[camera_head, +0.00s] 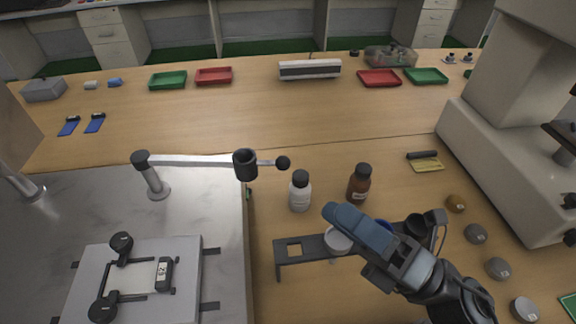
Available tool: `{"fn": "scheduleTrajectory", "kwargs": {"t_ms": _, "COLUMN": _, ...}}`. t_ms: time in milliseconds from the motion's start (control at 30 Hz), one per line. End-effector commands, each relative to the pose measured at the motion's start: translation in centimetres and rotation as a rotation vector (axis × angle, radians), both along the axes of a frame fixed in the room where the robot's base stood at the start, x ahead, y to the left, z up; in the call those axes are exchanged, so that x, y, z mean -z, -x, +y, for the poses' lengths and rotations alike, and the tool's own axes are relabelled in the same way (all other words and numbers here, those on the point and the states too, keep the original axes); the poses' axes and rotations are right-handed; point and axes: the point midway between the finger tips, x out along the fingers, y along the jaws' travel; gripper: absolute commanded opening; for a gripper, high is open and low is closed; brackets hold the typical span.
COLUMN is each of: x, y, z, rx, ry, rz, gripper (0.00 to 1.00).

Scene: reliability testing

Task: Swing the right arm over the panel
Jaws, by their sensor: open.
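The right arm (200,160) is a pale bar on a grey pivot post (152,178) on the metal machine top. It points right, past the metal edge, with a dark cup (245,166) and a black ball knob (283,163) at its outer end. The panel (185,285) is a light square plate at lower left, bearing a dark frame with round black knobs and a small labelled block. The arm is beyond the panel, not over it. My gripper (338,217), with blue finger parts, is open at lower right, apart from the knob and nearer the camera.
A white bottle (300,193) and a brown bottle (359,185) stand between knob and gripper. A dark rack (294,262) with round holders lies beside my gripper. A large grey machine (480,150) stands at right, with several small round weights before it. Trays line the back.

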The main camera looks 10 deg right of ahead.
Motion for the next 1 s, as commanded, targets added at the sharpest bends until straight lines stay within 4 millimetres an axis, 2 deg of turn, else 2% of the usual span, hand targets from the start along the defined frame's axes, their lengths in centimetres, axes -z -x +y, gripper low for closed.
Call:
{"fn": "scheduleTrajectory", "kwargs": {"t_ms": 33, "x": 0.4, "y": -1.7, "z": 0.2, "rx": -0.012, "ry": 0.082, "rz": -0.066, "gripper": 0.51}}
{"fn": "scheduleTrajectory", "kwargs": {"t_ms": 200, "x": 1.7, "y": -6.5, "z": 0.5, "rx": -0.059, "ry": 0.375, "rz": -0.252, "gripper": 0.51}}
{"fn": "scheduleTrajectory", "kwargs": {"t_ms": 400, "x": 2.7, "y": -10.8, "z": -0.2, "rx": -0.109, "ry": 0.625, "rz": -0.389, "gripper": 0.51}}
{"fn": "scheduleTrajectory", "kwargs": {"t_ms": 567, "x": 2.9, "y": -12.2, "z": -0.7, "rx": -0.129, "ry": 0.709, "rz": -0.427, "gripper": 0.51}}
{"fn": "scheduleTrajectory", "kwargs": {"t_ms": 667, "x": 2.8, "y": -12.5, "z": -0.2, "rx": -0.135, "ry": 0.719, "rz": -0.432, "gripper": 0.51}}
{"fn": "scheduleTrajectory", "kwargs": {"t_ms": 1000, "x": 2.7, "y": -13.9, "z": 4.5, "rx": -0.135, "ry": 0.716, "rz": -0.431, "gripper": 0.51}}
